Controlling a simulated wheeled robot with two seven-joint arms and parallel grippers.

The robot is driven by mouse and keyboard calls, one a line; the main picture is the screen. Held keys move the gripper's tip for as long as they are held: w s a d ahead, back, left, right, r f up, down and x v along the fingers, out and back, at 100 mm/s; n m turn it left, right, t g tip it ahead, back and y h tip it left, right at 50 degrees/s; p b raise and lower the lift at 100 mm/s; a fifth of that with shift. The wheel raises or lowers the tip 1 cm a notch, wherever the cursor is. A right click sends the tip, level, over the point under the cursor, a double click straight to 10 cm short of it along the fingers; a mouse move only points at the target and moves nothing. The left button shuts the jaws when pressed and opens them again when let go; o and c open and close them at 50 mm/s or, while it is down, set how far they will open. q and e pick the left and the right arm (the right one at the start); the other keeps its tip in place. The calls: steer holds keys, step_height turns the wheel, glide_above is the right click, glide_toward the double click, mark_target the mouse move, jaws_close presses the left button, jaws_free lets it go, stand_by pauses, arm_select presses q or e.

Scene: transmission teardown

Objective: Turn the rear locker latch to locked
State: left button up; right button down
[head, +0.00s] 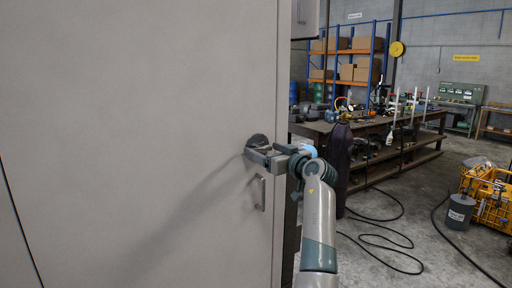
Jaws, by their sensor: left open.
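The grey locker door (140,130) fills the left half of the head view. A dark round latch (256,141) sits near the door's right edge. My left gripper (258,154) is at the latch, with its jaws open and pointing left toward the door. Its fingers cover the lower part of the latch. I cannot tell whether they touch it, and the latch's turn position is hidden. My right gripper is not in view.
A vertical door handle (260,193) is just below my gripper. A workbench (400,128) with tools stands behind at the right. Black cables (385,225) lie on the floor. A yellow crate (490,200) and a grey bucket (460,212) are at the far right.

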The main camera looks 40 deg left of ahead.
arm_select(q)
steer(key=shift+w+a, duration=0.15)
steer(key=shift+a, duration=0.1)
steer(key=shift+r, duration=0.1)
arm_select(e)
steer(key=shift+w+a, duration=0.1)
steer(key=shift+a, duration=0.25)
arm_select(q)
steer(key=shift+d, duration=0.1)
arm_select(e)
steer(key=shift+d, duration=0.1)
arm_select(q)
steer(key=shift+c, duration=0.9)
steer(key=c, duration=0.9)
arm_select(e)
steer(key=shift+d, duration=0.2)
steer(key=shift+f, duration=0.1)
